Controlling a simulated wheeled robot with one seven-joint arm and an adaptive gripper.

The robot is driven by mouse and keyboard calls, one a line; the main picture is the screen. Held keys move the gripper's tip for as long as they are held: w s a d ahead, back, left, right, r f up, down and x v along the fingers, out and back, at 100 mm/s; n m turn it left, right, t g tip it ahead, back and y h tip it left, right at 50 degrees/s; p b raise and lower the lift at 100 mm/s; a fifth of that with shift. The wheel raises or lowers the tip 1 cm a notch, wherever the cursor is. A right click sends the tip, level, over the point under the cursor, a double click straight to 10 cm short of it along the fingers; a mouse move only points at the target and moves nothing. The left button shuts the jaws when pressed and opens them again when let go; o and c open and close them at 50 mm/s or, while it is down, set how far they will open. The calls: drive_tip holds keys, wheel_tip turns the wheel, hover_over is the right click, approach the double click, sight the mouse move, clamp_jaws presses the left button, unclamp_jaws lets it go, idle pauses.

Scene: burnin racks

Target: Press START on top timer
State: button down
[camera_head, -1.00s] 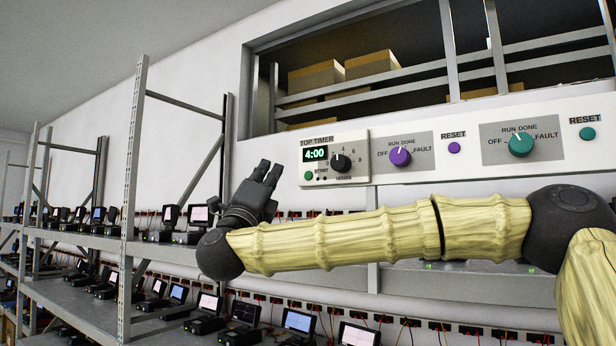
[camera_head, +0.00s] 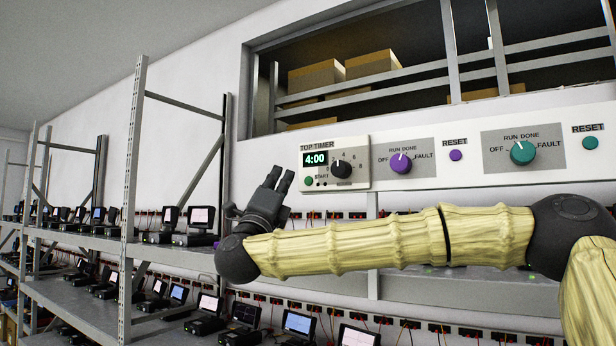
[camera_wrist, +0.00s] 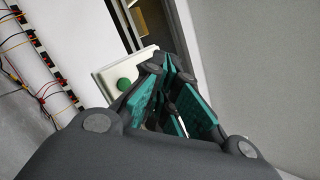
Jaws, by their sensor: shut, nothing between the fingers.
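The top timer (camera_head: 356,148) is a cream panel with a green 4:00 display, a black knob (camera_head: 341,168) and a green START button (camera_head: 309,181) at its lower left. In the head view my gripper (camera_head: 280,174) is just left of the START button and points up, apart from it in the picture. Its fingers are shut and empty. In the wrist view my gripper (camera_wrist: 168,62) points toward the timer's corner (camera_wrist: 104,76). The green START button (camera_wrist: 125,84) shows just left of the fingertips. The fingers hide the rest of the timer.
Right of the timer are a purple knob (camera_head: 401,163), a purple RESET button (camera_head: 456,155), a teal knob (camera_head: 523,152) and a teal RESET button (camera_head: 591,143). Metal racks (camera_head: 133,200) with several small screen devices stand left and below. Boxes (camera_head: 316,76) sit behind the window opening.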

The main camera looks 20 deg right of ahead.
sight(308, 181)
drive_tip(key=shift+w+d, duration=0.85)
drive_tip(key=shift+d, duration=0.2)
drive_tip(key=shift+w+d, duration=0.8)
drive_tip(key=shift+d, duration=0.25)
drive_tip(key=shift+w+d+b, duration=0.45)
drive_tip(key=shift+d+b, duration=0.1)
drive_tip(key=shift+b, duration=0.25)
idle(0.9)
drive_tip(key=shift+s+a+b, duration=0.5)
drive_tip(key=shift+a+b, duration=0.15)
drive_tip(key=shift+b, duration=0.2)
